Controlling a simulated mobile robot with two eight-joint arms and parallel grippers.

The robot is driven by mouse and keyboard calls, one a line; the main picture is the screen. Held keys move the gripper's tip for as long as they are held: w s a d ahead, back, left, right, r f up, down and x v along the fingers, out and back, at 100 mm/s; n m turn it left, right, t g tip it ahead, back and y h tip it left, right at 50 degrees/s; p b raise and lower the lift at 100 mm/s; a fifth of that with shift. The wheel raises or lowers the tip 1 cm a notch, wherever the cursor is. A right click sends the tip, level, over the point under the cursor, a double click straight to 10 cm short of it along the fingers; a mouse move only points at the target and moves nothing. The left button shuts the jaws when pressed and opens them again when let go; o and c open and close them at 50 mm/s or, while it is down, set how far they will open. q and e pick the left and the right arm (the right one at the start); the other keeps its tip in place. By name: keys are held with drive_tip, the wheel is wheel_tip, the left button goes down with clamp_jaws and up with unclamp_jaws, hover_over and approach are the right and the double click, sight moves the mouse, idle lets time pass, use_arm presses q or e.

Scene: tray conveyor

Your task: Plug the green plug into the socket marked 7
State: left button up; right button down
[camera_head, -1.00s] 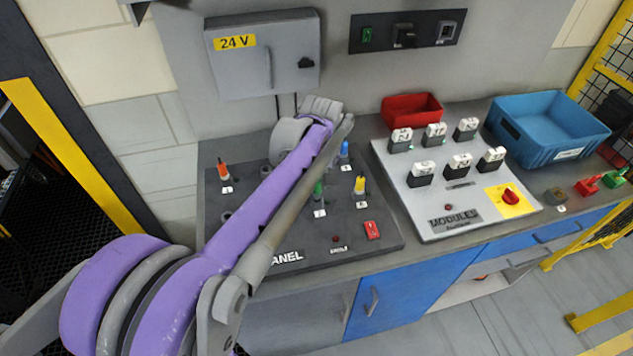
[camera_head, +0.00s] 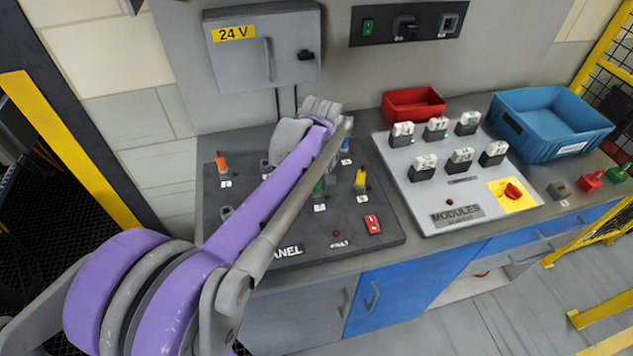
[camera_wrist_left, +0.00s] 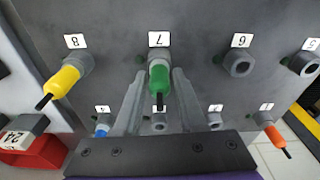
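The green plug (camera_wrist_left: 160,80) stands at the socket marked 7 (camera_wrist_left: 159,60) in the left wrist view and looks seated in it, its black cable end toward the camera. My left gripper (camera_wrist_left: 159,76) has one finger on each side of the plug, with gaps visible, so it looks open around it. In the head view, the green plug (camera_head: 318,187) shows beside my purple left arm, which hides the gripper and part of the dark panel (camera_head: 375,248). My right gripper is not in view.
Orange (camera_wrist_left: 268,127) and blue (camera_wrist_left: 101,128) plugs are in the other row. Socket 6 (camera_wrist_left: 238,65) is empty. The modules board (camera_head: 440,205) stands right of the panel.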

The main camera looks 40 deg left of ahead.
sight(318, 182)
use_arm(q)
drive_tip(key=shift+o, duration=1.4)
drive_tip(key=shift+r, duration=0.1)
drive_tip(key=r, duration=0.7)
drive_tip(key=d+r, duration=0.1)
drive_tip(key=r, duration=0.2)
drive_tip(key=shift+s+r+p, duration=0.35)
